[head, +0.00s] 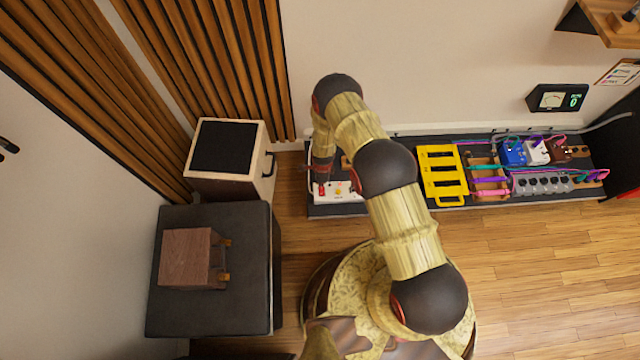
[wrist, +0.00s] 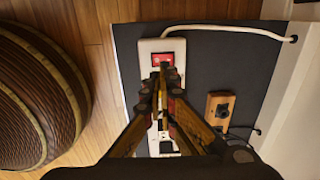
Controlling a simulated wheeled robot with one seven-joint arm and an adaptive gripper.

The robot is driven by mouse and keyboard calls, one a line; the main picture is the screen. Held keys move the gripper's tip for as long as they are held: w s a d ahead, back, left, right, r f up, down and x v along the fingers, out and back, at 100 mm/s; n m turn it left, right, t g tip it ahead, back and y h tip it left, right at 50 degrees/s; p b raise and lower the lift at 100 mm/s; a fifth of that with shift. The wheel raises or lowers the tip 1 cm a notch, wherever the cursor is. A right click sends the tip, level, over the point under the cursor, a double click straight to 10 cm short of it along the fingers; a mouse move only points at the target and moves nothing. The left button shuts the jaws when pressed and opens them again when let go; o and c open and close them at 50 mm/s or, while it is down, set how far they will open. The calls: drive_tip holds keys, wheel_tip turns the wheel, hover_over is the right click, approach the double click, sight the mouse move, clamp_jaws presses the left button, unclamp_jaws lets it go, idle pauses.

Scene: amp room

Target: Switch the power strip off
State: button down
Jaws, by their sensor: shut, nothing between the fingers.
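The white power strip (head: 345,196) lies on the dark board near its left end. Its red rocker switch (head: 321,189) is at the strip's left end. In the wrist view the power strip (wrist: 150,46) runs down the picture, with the red switch (wrist: 158,57) near its top. My gripper (wrist: 163,68) is shut and empty, its fingertips in front of the lower part of the switch. I cannot tell whether they touch it or which way the rocker is tilted. My gripper (head: 322,180) points down over the strip's left end in the head view. The fingers hide the middle of the strip.
A white cord (wrist: 230,29) leads from the strip to the wall side. A small wooden box with a black knob (wrist: 219,108) sits right of the strip. A yellow rack (head: 441,177) and several pedals (head: 513,152) stand along the board. A speaker cabinet (head: 227,150) is at left.

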drive_tip(key=shift+s+r+p, duration=0.15)
drive_tip(key=shift+r+p, duration=0.1)
drive_tip(key=shift+r, duration=0.6)
drive_tip(key=shift+s+r+p, duration=0.15)
drive_tip(key=shift+r+p, duration=0.05)
drive_tip(key=shift+r, duration=0.65)
